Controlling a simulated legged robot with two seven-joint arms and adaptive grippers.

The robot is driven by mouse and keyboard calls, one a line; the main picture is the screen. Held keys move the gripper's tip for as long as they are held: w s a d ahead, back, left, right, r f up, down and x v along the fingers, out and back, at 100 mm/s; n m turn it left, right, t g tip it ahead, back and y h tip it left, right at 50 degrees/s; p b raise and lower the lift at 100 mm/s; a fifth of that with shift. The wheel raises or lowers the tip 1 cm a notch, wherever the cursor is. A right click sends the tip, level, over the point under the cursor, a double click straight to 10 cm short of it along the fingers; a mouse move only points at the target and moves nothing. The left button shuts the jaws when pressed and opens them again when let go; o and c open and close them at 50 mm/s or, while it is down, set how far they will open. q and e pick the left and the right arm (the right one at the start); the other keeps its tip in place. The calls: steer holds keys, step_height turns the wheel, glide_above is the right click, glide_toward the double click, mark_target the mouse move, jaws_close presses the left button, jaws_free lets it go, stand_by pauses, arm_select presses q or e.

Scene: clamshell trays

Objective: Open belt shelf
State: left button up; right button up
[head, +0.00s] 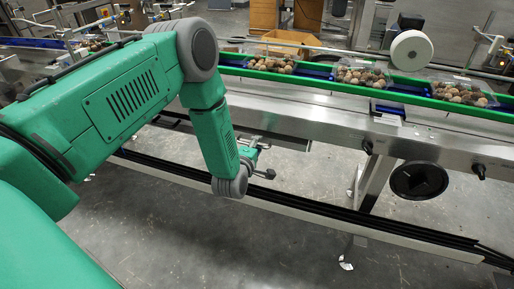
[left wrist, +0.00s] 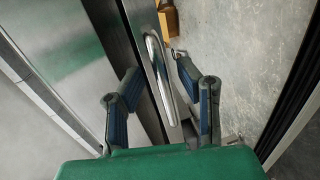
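The conveyor (head: 335,110) has a long steel side with a green rail, running across the head view. In the left wrist view a curved shiny metal handle (left wrist: 161,73) is fixed along a steel edge (left wrist: 141,50), beside a flat steel panel. My left gripper (left wrist: 160,72) is open. Its two blue-padded fingers are on either side of the handle, spread wide with gaps. In the head view my left gripper (head: 262,160) shows small below the conveyor's side, partly hidden by my green arm. My right gripper is in neither view.
Clear trays of round brown items (head: 360,77) stand on the blue belt. A black round knob (head: 418,180) and a white roll (head: 411,50) are at the right. A long dark rail (head: 330,213) runs low along the floor. Grey floor in front is mostly free.

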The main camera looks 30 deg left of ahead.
arm_select(q)
steer(key=shift+a+f, duration=0.25)
steer(key=shift+a, duration=0.5)
steer(key=shift+a+f, duration=0.15)
steer(key=shift+a, duration=0.15)
jaws_close()
steer(key=c, duration=0.7)
jaws_free()
steer(key=shift+d, duration=0.35)
steer(key=o, duration=0.7)
steer(key=shift+d, duration=0.25)
steer(key=shift+d+r, duration=0.15)
steer(key=shift+r, duration=0.1)
steer(key=shift+a, duration=0.2)
steer(key=v, duration=1.2)
